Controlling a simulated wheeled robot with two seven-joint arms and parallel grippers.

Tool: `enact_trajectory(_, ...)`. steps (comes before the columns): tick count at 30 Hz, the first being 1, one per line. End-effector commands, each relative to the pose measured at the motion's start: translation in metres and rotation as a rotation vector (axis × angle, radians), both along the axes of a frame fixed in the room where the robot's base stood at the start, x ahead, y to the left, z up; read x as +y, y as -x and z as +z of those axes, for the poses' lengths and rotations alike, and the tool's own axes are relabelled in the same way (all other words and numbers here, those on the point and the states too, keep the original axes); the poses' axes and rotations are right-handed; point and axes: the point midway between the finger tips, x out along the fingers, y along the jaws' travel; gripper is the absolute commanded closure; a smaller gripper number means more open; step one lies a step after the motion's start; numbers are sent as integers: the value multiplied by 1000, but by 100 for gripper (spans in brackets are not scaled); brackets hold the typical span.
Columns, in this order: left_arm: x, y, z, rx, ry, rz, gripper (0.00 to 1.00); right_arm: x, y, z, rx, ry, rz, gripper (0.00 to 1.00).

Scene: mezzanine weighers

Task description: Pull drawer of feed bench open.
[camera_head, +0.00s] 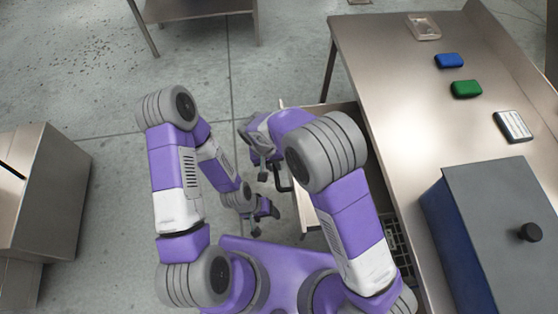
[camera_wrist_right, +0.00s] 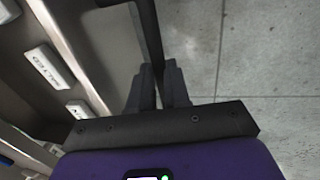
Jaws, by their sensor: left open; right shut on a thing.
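The feed bench (camera_head: 440,95) is a metal bench along the right side of the head view. Its drawer (camera_head: 325,113) sticks out from the bench's left side, so it stands at least partly open; my right arm hides much of it. My right gripper (camera_head: 272,174) is shut on the drawer's dark bar handle (camera_head: 285,188). In the right wrist view, the fingers (camera_wrist_right: 158,88) close around the handle (camera_wrist_right: 149,35), beside the grey drawer front. My left gripper (camera_head: 264,220) is open and empty, low over the floor, apart from the drawer.
On the bench top lie a clear tray (camera_head: 423,27), a blue item (camera_head: 449,60), a green item (camera_head: 466,88), a white device (camera_head: 512,126) and a large lidded blue box (camera_head: 455,245). A metal cabinet (camera_head: 50,195) stands left. The floor between is clear.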

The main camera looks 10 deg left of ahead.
Motion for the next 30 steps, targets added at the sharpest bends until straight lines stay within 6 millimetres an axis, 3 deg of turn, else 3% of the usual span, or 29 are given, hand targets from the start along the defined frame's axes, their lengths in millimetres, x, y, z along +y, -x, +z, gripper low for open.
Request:
enact_trajectory(14,0,0,0,0,0,0,34,4,1,0,0,-1,-9,100)
enact_trajectory(15,0,0,0,0,0,0,34,4,1,0,0,-1,-9,82)
enact_trajectory(20,0,0,0,0,0,0,34,3,1,0,-1,0,-9,58)
enact_trajectory(30,0,0,2,0,0,0,34,4,1,5,-1,0,-8,58)
